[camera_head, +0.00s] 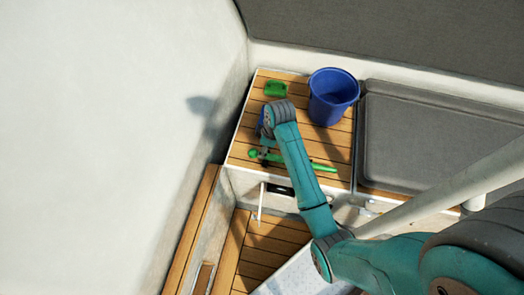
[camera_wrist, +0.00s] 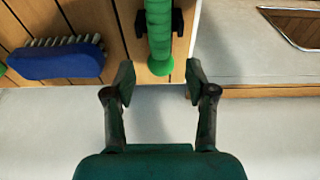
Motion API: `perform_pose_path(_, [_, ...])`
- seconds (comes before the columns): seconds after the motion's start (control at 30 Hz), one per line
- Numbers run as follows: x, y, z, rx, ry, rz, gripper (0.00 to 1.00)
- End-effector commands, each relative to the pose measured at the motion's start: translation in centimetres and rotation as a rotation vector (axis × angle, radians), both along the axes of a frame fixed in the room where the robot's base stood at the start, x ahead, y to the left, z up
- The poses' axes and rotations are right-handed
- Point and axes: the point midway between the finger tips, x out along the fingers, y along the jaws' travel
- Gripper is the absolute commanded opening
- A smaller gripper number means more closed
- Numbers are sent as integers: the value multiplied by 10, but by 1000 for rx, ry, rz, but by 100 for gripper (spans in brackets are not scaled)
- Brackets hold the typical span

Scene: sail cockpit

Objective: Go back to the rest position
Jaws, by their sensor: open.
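My gripper (camera_wrist: 160,80) is open in the wrist view, its two dark fingers apart with nothing held between them. The round end of a green handle (camera_wrist: 158,40) shows just beyond the fingertips, between their lines. Black pieces flank that handle; I cannot tell if a finger touches it. In the head view my teal arm reaches down over the slatted wooden bench (camera_head: 340,145), and a long green tool (camera_head: 322,167) lies there by my gripper, partly hidden by the arm.
A blue bucket (camera_head: 333,97) stands on the bench at the back, with a green item (camera_head: 276,89) left of it. A blue brush (camera_wrist: 60,60) lies left of my gripper in the wrist view. A grey cushion (camera_head: 430,140) is to the right, a white wall (camera_head: 110,140) to the left.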

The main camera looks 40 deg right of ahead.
Motion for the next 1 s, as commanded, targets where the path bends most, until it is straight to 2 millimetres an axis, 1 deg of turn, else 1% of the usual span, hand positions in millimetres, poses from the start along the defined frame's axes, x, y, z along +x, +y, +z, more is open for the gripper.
perform_pose_path(0.03, [-1, -2, 11, -1, -3, -1, 56])
perform_pose_path(0.2, [-6, -5, 41, -2, -4, -2, 56])
perform_pose_path(0.3, [-8, -7, 53, 0, -3, -1, 56])
perform_pose_path(0.43, [-10, -7, 61, 0, -1, -1, 56])
perform_pose_path(0.57, [-11, -8, 64, 0, 0, 0, 56])
perform_pose_path(0.77, [-11, -7, 63, 0, -1, -2, 56])
perform_pose_path(0.87, [-17, -2, 55, -3, -14, -17, 56])
perform_pose_path(1.0, [-33, 14, 32, -15, -70, -72, 56])
